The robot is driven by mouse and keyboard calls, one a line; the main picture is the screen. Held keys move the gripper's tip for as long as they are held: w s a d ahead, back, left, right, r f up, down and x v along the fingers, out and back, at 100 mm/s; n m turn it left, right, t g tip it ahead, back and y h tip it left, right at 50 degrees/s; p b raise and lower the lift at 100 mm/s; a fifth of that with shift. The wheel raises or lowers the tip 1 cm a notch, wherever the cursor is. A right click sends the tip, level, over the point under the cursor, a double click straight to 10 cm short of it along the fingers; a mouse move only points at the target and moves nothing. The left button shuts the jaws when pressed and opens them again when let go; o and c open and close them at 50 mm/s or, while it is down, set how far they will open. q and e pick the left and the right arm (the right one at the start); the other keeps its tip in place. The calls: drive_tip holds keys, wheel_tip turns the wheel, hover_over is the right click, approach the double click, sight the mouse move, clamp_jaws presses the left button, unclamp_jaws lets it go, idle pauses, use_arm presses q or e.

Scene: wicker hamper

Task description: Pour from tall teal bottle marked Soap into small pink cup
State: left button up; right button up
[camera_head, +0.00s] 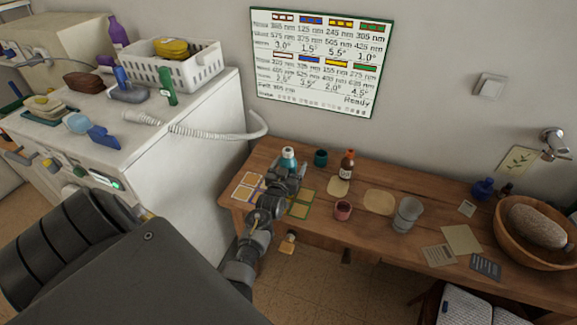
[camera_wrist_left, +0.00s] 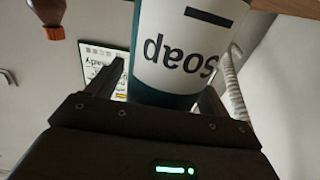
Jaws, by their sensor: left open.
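The tall teal bottle (camera_head: 288,155) with a white label stands on the wooden table, partly hidden behind my left gripper (camera_head: 292,172). In the left wrist view the bottle (camera_wrist_left: 180,60) appears with its "Soap" label upside down, between the fingers of my left gripper (camera_wrist_left: 152,95). The gripper is open around the bottle; finger contact cannot be made out. The small pink cup (camera_head: 343,210) stands on the table to the right of the gripper, near the front edge, with nothing over it. My right gripper is not in view.
A dark teal jar (camera_head: 320,157) and a brown bottle (camera_head: 347,165) stand just right of the soap bottle. A clear glass (camera_head: 407,214) stands right of the cup. A wooden bowl (camera_head: 540,238) is at the far right. A white machine (camera_head: 180,150) borders the table's left end.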

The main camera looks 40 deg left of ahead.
use_arm(q)
drive_tip(key=c, duration=1.4)
drive_tip(key=shift+r, duration=0.1)
drive_tip(key=shift+r, duration=0.55)
drive_tip(key=s+d+r+b, duration=0.1)
drive_tip(key=s+r+b, duration=0.1)
drive_tip(key=s+r, duration=0.9)
drive_tip(key=s, duration=0.3)
drive_tip(key=shift+d+r, duration=0.2)
drive_tip(key=shift+r, duration=0.2)
